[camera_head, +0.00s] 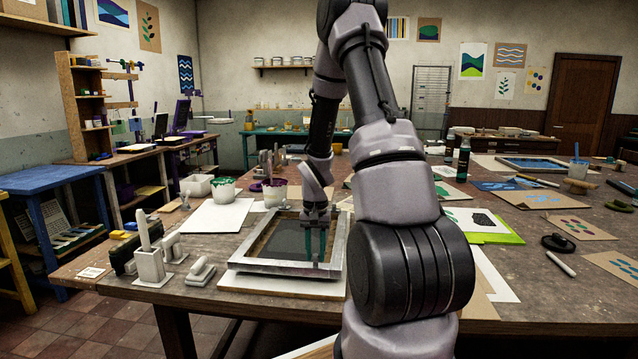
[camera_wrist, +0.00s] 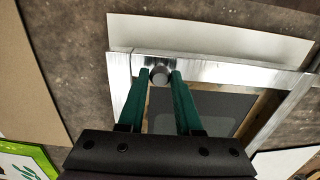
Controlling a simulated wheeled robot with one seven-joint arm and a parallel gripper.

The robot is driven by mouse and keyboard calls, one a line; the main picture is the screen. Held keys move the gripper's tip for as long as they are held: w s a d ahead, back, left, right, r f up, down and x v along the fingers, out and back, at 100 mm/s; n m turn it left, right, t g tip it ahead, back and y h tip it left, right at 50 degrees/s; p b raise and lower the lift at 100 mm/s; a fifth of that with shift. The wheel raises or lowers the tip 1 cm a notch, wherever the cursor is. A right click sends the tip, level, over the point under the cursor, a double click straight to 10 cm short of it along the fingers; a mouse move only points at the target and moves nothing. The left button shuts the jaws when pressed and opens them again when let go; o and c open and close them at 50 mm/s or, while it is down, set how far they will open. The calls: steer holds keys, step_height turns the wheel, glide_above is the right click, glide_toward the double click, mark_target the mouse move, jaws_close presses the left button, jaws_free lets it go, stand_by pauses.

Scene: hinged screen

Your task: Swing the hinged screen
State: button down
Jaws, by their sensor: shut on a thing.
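The hinged screen (camera_head: 262,267) is a silver metal frame around dark grey mesh. It lies flat or nearly flat on a pale board (camera_head: 270,286) at the table's near edge. In the wrist view its bright bar (camera_wrist: 235,74) runs across, with the mesh (camera_wrist: 205,108) below. A round grey knob (camera_wrist: 160,75) sits on that bar. My gripper (camera_head: 316,258) reaches down at the near side of the frame. In the wrist view its green fingers (camera_wrist: 161,80) stand on both sides of the knob and are shut on it. The hinges cannot be made out.
White tools (camera_head: 150,266) and a small block (camera_head: 201,273) stand left of the screen. Pots (camera_head: 274,193) and a white sheet (camera_head: 218,215) lie behind it. A green-edged print (camera_head: 485,238) is on the right. My arm hides part of the table right of the screen.

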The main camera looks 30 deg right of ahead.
step_height(320, 180, up, 12)
steer(key=w+d, duration=0.2)
steer(key=shift+w, duration=0.4)
stand_by(0.5)
steer(key=shift+r, duration=0.1)
steer(key=w+d+r, duration=0.1)
steer(key=w+r, duration=0.1)
steer(key=r, duration=0.4)
steer(key=w+d+r, duration=0.1)
steer(key=w+r, duration=0.1)
steer(key=r, duration=0.5)
steer(key=shift+w+d+r, duration=0.2)
steer(key=shift+d, duration=0.2)
steer(key=c, duration=1.6)
jaws_free()
steer(key=c, duration=1.1)
jaws_free()
